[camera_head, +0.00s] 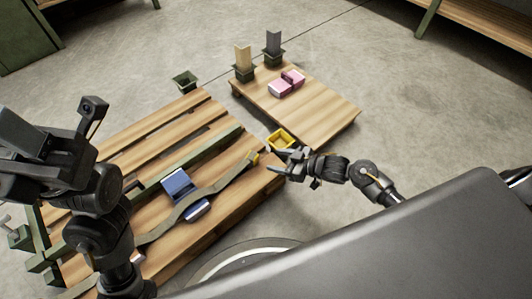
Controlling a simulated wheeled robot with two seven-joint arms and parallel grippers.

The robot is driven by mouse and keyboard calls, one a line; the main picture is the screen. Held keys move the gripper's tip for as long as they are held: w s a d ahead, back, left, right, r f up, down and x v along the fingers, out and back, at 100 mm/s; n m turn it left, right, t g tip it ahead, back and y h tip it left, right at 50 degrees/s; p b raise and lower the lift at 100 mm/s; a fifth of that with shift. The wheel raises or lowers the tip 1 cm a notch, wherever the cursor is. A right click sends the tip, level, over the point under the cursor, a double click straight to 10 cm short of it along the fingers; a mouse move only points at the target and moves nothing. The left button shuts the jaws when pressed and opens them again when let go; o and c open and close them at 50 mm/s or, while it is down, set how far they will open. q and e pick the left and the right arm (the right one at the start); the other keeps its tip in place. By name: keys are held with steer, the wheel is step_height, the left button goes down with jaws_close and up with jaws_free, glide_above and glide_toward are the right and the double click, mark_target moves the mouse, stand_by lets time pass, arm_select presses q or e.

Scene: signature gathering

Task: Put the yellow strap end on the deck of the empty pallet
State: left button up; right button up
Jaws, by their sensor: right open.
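The slatted wooden pallet (162,128) fills the left middle of the head view. An olive strap (222,183) lies across its deck, with a blue buckle-like piece (178,183) beside it.
A dark green cup (185,80) is behind the pallet.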

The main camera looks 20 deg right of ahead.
steer(key=v, duration=0.2)
steer(key=shift+s+d+p, duration=0.2)
steer(key=shift+p, duration=0.15)
